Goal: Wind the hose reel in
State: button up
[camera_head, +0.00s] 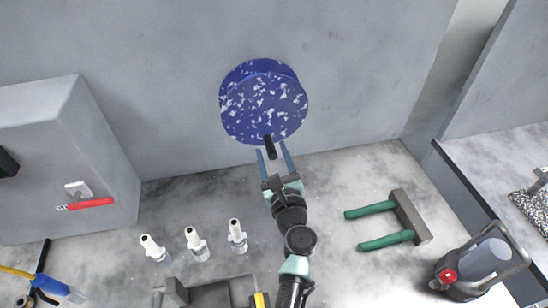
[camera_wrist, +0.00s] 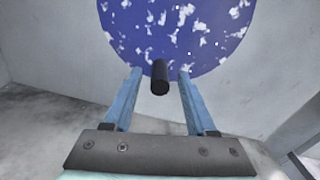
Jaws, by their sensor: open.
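The hose reel (camera_head: 262,102) is a round blue disc with white flecks, mounted on the grey back wall. It also fills the top of the wrist view (camera_wrist: 185,30). A short black crank handle (camera_head: 270,147) sticks out from the lower part of its face, and it shows in the wrist view (camera_wrist: 159,77). My gripper (camera_head: 274,152) is open, with its two blue fingers pointing up at the reel. In the wrist view the handle lies between the fingertips, with a gap visible on each side. No hose is visible.
Several things stand on the grey bench: white bottles (camera_head: 195,244), a green-handled tool (camera_head: 385,222), and a grey device with a red knob (camera_head: 475,264). A grey box with a red lever (camera_head: 90,203) is at left. A blue-nozzled tool (camera_head: 55,287) lies lower left.

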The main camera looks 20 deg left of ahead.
jog(key=b+v, duration=0.1)
jog(key=v, duration=1.2)
jog(key=shift+r, duration=0.1)
jog(key=w+d+r+n+t+h, duration=0.1)
jog(key=w+d+r+n+t, duration=0.15)
jog(key=r+n, duration=0.95)
jog(key=w+d+r+n+t+h, duration=0.1)
jog(key=r+n+t, duration=0.35)
jog(key=r, duration=1.35)
jog(key=s+d+r+n+t+h, duration=0.1)
jog(key=s+d+r+n+h, duration=0.1)
jog(key=r, duration=0.5)
jog(key=s+d+r+n+t+h, duration=0.2)
jog(key=s+d+r+n+h, duration=0.1)
jog(key=s+r, duration=0.3)
jog(key=s+d+r+n+t+h, duration=0.2)
jog(key=s+r+n+h, duration=0.1)
jog(key=r, duration=0.5)
jog(key=shift+s+d+r+n, duration=0.3)
jog(key=shift+s+n, duration=0.3)
jog(key=shift+n, duration=0.45)
